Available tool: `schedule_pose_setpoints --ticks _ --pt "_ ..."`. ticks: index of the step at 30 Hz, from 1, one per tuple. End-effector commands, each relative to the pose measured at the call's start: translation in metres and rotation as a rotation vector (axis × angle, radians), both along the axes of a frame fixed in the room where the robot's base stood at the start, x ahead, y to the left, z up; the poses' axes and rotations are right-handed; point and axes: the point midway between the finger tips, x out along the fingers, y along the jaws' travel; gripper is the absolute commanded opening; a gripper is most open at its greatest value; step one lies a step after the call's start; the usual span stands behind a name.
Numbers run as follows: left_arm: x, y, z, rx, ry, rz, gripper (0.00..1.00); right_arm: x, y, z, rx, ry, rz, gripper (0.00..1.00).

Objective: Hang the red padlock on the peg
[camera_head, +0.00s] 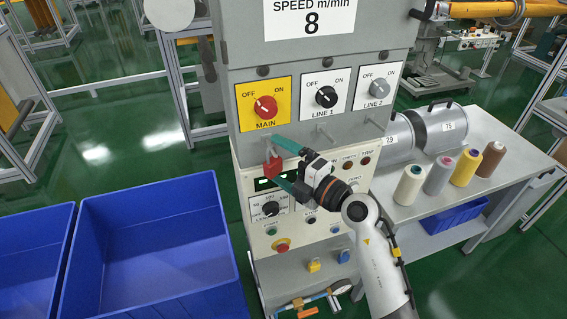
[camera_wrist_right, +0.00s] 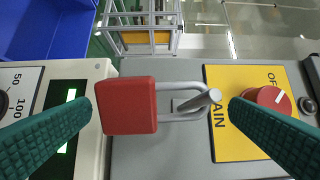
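The red padlock (camera_head: 271,168) is at the grey control cabinet, just below the yellow MAIN switch plate (camera_head: 264,103). In the right wrist view the padlock (camera_wrist_right: 128,106) has its shackle looped around the grey peg (camera_wrist_right: 204,101) that sticks out of the panel. My right gripper (camera_head: 283,165) has its teal fingers spread. In the wrist view the open gripper (camera_wrist_right: 162,103) has one fingertip close to the padlock body and the other beyond the peg. I cannot tell whether the near fingertip touches the body. My left gripper is not in view.
More pegs sit under the LINE 1 plate (camera_head: 326,97) and the LINE 2 plate (camera_head: 378,89). A yellow padlock (camera_head: 314,266) and a blue padlock (camera_head: 344,257) are on the lower shelf. Blue bins (camera_head: 150,235) stand at left. A side table (camera_head: 480,195) at right holds thread cones.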

Motion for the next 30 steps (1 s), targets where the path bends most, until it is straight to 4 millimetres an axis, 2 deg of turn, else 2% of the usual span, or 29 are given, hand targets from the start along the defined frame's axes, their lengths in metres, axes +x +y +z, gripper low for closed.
schedule_pose_setpoints --ticks 5,8,21,30 --pt "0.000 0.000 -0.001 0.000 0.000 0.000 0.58 -0.003 -0.003 -0.001 -0.001 0.001 0.000 1.00" --pt "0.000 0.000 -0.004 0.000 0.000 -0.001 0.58 -0.011 -0.013 -0.002 -0.002 0.001 -0.002 1.00" --pt "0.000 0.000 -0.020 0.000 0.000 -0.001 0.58 -0.069 -0.077 -0.003 -0.002 0.001 -0.002 1.00" --pt "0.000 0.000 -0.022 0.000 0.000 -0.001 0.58 -0.081 -0.089 -0.001 -0.001 0.001 0.000 1.00"
